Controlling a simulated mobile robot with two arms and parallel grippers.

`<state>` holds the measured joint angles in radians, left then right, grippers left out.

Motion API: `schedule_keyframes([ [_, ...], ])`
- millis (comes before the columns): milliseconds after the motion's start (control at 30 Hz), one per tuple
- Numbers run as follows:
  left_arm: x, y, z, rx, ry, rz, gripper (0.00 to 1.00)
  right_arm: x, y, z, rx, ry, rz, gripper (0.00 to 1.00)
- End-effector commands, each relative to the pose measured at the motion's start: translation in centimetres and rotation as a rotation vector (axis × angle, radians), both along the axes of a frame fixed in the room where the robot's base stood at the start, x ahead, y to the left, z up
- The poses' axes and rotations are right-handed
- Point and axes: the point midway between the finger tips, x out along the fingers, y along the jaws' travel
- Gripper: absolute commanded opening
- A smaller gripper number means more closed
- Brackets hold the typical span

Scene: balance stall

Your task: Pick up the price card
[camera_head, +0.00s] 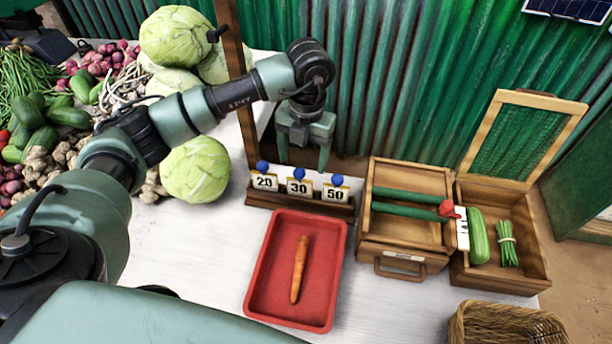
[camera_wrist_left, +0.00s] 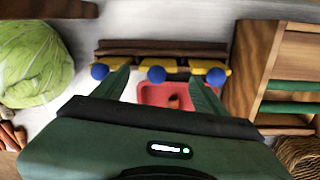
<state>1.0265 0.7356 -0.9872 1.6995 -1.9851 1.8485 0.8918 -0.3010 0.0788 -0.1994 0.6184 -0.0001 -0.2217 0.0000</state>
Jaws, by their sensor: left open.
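My left gripper (camera_head: 303,155) is open and empty, pointing down above and just behind the rack. In the left wrist view my left gripper (camera_wrist_left: 160,88) has its fingers spread, with the middle blue knob (camera_wrist_left: 157,74) appearing between them. I cannot tell the exact height gap. My right gripper is not in view.
A red tray (camera_head: 262,285) holding a carrot (camera_head: 299,268) lies in front of the rack. Wooden boxes (camera_head: 405,252) with green vegetables stand to the right. A cabbage (camera_head: 195,170) is close on the left. A green corrugated wall (camera_head: 400,80) stands behind.

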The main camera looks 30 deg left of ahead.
Motion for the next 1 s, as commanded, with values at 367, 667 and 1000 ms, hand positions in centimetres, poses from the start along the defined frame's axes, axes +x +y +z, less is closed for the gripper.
schedule_keyframes([
  [367, -0.5, 0.4, -5.0, 0.002, 0.004, 0.001, 0.72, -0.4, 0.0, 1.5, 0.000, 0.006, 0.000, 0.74],
  [667, -0.4, 0.5, -6.6, 0.001, -0.001, -0.001, 0.72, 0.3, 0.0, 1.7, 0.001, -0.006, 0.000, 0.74],
  [1000, -0.4, 0.5, -6.6, 0.001, 0.000, 0.000, 0.22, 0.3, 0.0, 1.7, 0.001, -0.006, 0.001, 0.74],
])
